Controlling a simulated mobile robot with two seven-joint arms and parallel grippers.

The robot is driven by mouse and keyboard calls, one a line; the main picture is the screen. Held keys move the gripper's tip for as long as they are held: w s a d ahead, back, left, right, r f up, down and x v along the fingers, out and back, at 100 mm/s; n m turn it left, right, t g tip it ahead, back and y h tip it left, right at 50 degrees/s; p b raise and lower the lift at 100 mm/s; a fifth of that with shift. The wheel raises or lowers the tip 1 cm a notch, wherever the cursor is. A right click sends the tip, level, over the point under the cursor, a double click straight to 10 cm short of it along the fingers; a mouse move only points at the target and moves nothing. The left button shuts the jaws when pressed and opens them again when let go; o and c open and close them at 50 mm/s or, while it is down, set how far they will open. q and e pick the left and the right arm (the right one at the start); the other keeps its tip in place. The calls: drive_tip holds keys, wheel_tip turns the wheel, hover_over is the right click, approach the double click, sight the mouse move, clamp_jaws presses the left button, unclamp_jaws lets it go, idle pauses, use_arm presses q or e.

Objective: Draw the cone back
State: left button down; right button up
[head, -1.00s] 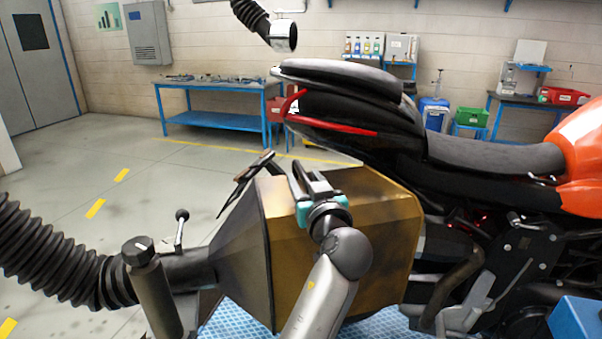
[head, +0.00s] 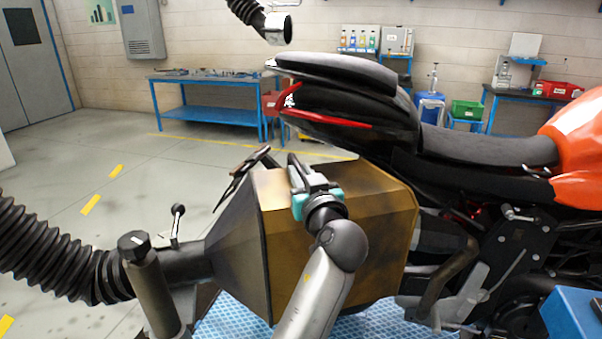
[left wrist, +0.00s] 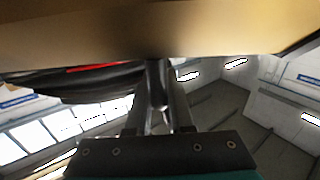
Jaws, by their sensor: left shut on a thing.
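The cone (head: 385,240) is a large brown-yellow hood with a dark tapering back. Its wide end faces right, close beside the rear of the motorcycle (head: 480,150). My left gripper (head: 298,175) is at the upper side of the cone, shut on a dark handle of it; the grip itself is mostly hidden in the head view. In the left wrist view the fingers (left wrist: 160,100) close on a dark bar under the cone's tan surface (left wrist: 150,28). My right gripper is not in view.
A black corrugated hose (head: 55,255) joins the cone's narrow end at left. A post with a black knob (head: 150,285) stands beside it. A blue textured platform (head: 235,320) lies below. A blue box (head: 575,322) is at lower right. Open floor (head: 120,165) lies at left.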

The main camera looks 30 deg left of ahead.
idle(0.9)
use_arm(q)
drive_tip(key=s+a+p, duration=0.3)
drive_tip(key=s+a, duration=0.7)
drive_tip(key=shift+s, duration=0.15)
drive_tip(key=c, duration=1.2)
unclamp_jaws()
drive_tip(key=o, duration=0.3)
drive_tip(key=shift+s+a, duration=0.1)
drive_tip(key=shift+a, duration=0.1)
drive_tip(key=shift+o, duration=0.5)
drive_tip(key=shift+d, duration=0.15)
